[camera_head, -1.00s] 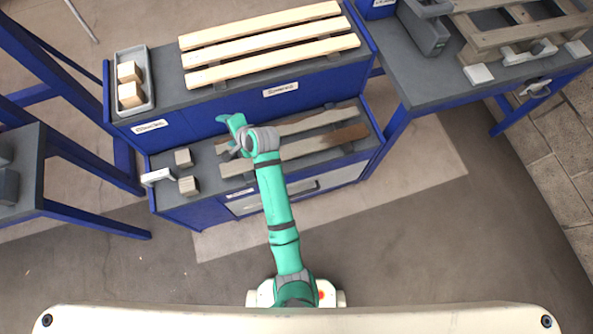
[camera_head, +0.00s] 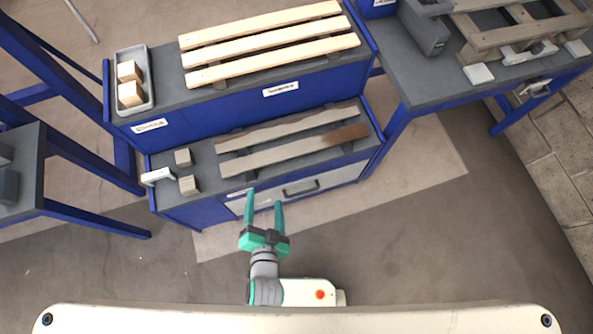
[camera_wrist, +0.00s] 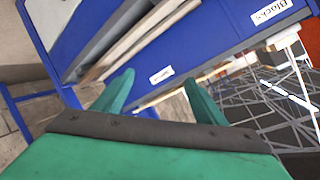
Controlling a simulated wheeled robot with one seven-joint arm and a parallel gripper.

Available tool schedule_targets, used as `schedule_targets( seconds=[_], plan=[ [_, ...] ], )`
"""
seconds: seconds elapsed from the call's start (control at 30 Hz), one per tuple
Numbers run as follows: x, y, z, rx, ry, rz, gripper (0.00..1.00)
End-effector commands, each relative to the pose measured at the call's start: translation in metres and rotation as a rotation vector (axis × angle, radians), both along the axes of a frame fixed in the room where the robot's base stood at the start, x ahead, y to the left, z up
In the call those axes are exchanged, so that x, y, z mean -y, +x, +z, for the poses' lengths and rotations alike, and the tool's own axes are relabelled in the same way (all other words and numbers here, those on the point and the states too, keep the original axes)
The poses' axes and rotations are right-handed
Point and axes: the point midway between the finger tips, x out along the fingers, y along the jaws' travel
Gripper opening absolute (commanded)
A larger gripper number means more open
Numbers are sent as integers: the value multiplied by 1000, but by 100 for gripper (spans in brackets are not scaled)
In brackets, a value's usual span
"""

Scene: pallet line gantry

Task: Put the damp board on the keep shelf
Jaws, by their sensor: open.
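Two weathered grey boards lie side by side on the lower shelf (camera_head: 205,167) of the blue bench. The nearer board (camera_head: 270,158) has a dark brown, damp-looking patch at its right end. The farther board (camera_head: 288,127) is grey with a ragged edge. My gripper (camera_head: 264,200) is open and empty, in front of the bench, apart from the boards. In the wrist view its two fingers (camera_wrist: 160,82) are spread with nothing between them. I cannot tell from the small labels which surface is the keep shelf.
Several pale boards (camera_head: 270,46) lie on the upper shelf (camera_head: 225,97), beside a grey tray (camera_head: 149,90) of wooden blocks. Small blocks (camera_head: 183,157) stand at the lower shelf's left end. A drawer handle (camera_head: 300,188) projects below. A pallet (camera_head: 520,35) lies on the right bench.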

Motion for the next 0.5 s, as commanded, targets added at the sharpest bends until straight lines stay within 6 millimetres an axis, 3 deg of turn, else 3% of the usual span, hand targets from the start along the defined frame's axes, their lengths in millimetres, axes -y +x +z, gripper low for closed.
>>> schedule_targets(
  seconds=[0.03,0.2,0.3,0.5],
  plan=[
    [13,-21,7,11,-74,6,65],
    [55,-69,45,75,-346,46,65],
    [73,-89,68,111,-482,80,65],
    [89,-108,98,160,-643,127,65]
  ],
)
